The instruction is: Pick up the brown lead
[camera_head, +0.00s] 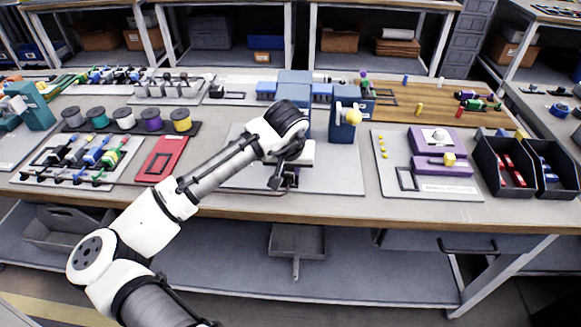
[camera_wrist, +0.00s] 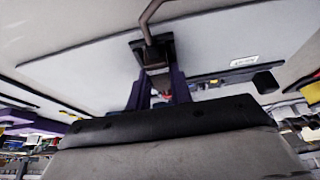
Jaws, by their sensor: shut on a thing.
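The brown lead (camera_wrist: 148,14) shows in the wrist view as a thin brown curve. It rises from a dark block at my fingertips and leaves through the top edge. My gripper (camera_wrist: 154,60) has dark purple fingers closed at that dark block, shut on the lead's end. In the head view my gripper (camera_head: 284,181) is over the front part of the grey middle mat (camera_head: 335,180), near the bench's front edge. The lead itself is hard to make out there, and my wrist hides part of the area.
A blue machine (camera_head: 294,88) stands behind my gripper. To the right are a blue unit with a pale knob (camera_head: 344,122), a purple fixture (camera_head: 441,167) and black bins (camera_head: 503,166). To the left lie a red tray (camera_head: 162,158) and several spools (camera_head: 124,119). The mat's right part is clear.

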